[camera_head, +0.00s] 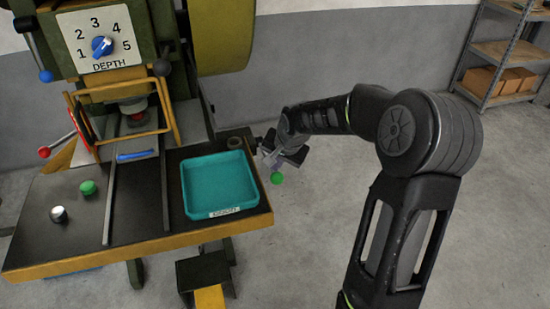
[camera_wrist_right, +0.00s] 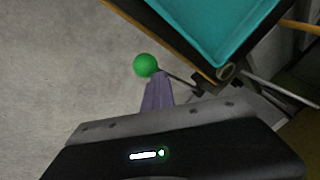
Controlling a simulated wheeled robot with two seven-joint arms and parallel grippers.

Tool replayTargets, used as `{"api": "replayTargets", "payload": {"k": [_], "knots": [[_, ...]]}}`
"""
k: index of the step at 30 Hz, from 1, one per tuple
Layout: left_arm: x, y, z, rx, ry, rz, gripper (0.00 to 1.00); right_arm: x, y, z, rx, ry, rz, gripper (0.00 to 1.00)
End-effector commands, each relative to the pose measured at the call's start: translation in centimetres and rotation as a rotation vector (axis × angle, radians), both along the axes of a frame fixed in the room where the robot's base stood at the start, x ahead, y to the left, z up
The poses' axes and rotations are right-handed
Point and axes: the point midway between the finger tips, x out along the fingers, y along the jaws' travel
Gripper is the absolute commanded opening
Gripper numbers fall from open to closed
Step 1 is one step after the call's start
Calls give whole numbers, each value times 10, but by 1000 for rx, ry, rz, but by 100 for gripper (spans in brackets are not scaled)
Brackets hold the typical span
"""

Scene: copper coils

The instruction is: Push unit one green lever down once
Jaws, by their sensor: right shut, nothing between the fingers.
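The green lever ends in a round green ball (camera_head: 277,178) just off the right edge of the machine table. In the right wrist view the green ball (camera_wrist_right: 145,65) sits on a thin dark rod that runs to the table's side. My right gripper (camera_head: 270,160) is shut and empty, just above the ball in the head view. In the wrist view its fingertips (camera_wrist_right: 158,88) are close beside the ball; I cannot tell whether they touch it. The gripper partly hides the lever's rod in the head view. My left gripper is not in view.
A teal tray (camera_head: 187,200) lies on the dark table (camera_head: 130,218). A green button (camera_head: 88,187) and a silver knob (camera_head: 59,214) are at the table's left. A red-knobbed lever (camera_head: 44,152) and a depth dial (camera_head: 102,46) are on the machine. The floor right of the table is clear.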

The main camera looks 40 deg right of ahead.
Motion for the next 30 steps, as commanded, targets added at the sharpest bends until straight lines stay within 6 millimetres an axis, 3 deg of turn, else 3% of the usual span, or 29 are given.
{"api": "replayTargets", "payload": {"k": [11,30], "knots": [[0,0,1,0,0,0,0,-1,1,0,3,5,1,0],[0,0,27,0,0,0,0,11,-4,35,1,3,0,0]]}}
